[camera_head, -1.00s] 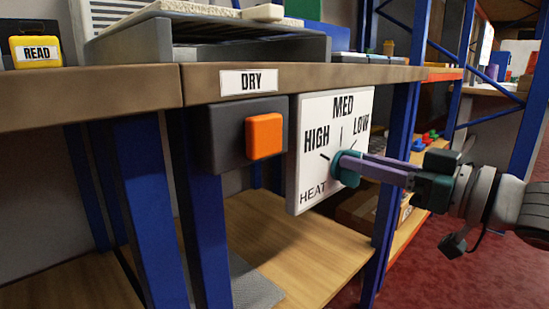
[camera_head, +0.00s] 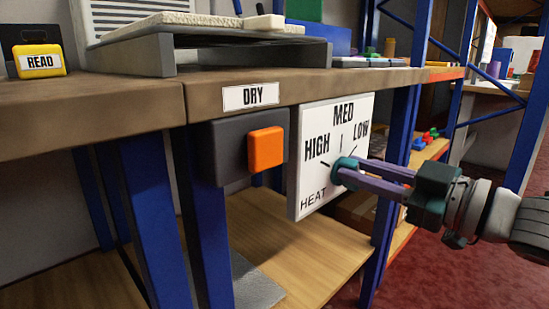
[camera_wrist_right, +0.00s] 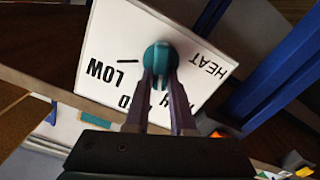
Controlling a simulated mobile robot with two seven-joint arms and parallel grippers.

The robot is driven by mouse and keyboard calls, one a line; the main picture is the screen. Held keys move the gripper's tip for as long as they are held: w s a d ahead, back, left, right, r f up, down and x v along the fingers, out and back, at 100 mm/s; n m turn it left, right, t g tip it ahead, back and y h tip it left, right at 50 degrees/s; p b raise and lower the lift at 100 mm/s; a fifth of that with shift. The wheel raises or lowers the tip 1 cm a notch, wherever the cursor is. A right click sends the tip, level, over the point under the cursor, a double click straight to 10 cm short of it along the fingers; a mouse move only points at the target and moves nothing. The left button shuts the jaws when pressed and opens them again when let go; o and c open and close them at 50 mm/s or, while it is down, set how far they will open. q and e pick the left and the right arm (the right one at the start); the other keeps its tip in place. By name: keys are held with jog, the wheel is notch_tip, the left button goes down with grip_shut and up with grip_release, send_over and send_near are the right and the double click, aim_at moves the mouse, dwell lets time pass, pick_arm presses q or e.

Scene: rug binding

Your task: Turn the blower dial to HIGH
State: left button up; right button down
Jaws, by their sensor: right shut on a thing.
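The blower dial is a teal round knob (camera_head: 344,172) on a white panel (camera_head: 311,184) marked HIGH, MED, LOW and HEAT, below the bench top. My right gripper (camera_head: 352,174) reaches in from the right with its purple fingers shut on the knob. In the right wrist view, the knob (camera_wrist_right: 160,57) sits between the fingertips (camera_wrist_right: 160,72), with LOW and HEAT readable on the panel (camera_wrist_right: 110,50) and the other labels partly covered by the fingers. My left gripper is out of view.
A dark box with an orange button (camera_head: 265,149) is left of the panel, under the DRY label (camera_head: 250,96). Blue posts (camera_head: 398,170) flank a lower wooden shelf (camera_head: 300,250).

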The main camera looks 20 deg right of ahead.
jog(key=shift+s+a+f+n+p, duration=0.1)
jog(key=shift+n+p, duration=0.05)
jog(key=shift+n, duration=1.05)
jog(key=shift+w+a+f+n+p, duration=0.1)
jog(key=shift+n, duration=1.1)
jog(key=shift+s+a+f+n+p, duration=0.1)
jog(key=shift+n+p, duration=0.05)
jog(key=shift+n, duration=1.05)
jog(key=c, duration=0.8)
grip_release()
jog(key=shift+o, duration=0.2)
jog(key=shift+s, duration=0.1)
